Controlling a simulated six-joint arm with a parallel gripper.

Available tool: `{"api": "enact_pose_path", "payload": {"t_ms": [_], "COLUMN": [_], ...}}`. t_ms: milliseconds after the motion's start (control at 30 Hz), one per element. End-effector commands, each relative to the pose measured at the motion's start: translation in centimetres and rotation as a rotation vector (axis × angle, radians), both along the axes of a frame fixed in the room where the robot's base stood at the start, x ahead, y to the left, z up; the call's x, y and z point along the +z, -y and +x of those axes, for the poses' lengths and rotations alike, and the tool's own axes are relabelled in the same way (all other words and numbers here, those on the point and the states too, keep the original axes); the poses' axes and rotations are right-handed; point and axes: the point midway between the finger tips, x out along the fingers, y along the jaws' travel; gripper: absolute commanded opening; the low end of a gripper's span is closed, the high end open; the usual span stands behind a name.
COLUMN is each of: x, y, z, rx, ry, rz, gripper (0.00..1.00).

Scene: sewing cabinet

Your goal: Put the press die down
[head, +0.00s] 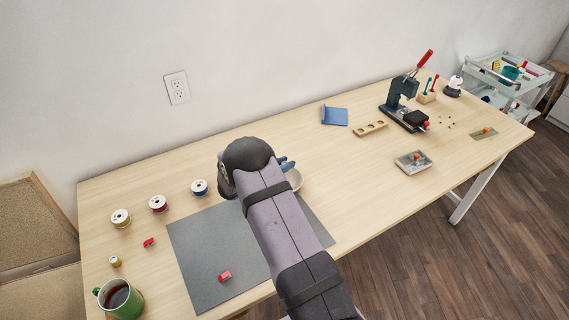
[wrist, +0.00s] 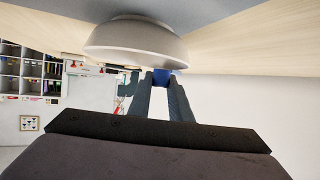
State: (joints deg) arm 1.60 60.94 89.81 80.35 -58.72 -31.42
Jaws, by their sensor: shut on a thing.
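My gripper (head: 287,163) is at the far side of a pale round bowl (head: 297,180), partly hidden behind my own arm in the head view. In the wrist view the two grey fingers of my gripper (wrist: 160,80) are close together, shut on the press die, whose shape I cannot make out. A blue patch (wrist: 161,77) shows at the fingertips; I cannot tell whether it is held or behind. The bowl (wrist: 138,42) is right beside the fingers there. A dark press (head: 403,101) with a red lever stands at the right of the table.
A wooden block with holes (head: 370,129) and a blue stand (head: 335,116) lie left of the press. A grey tray (head: 413,162) of small parts is nearer. A grey mat (head: 205,255), thread spools (head: 158,204) and a green mug (head: 119,299) are at left. The table between bowl and block is clear.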

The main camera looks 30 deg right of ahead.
Motion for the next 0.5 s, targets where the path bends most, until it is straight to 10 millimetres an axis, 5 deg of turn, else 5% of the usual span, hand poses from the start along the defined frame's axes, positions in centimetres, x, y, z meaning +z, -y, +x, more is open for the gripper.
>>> {"api": "enact_pose_path", "payload": {"t_ms": [33, 67, 133, 500], "x": [-0.25, -0.27, -0.18, 0.13], "y": [0.0, 0.0, 0.0, 0.0], "z": [0.0, 0.0, 0.0, 0.01], "rx": [0.0, 0.0, 0.0, 0.0], "ry": [0.0, 0.0, 0.0, 0.0], "rz": [0.0, 0.0, 0.0, 0.0], "gripper": [0.0, 0.2, 0.37, 0.37]}}
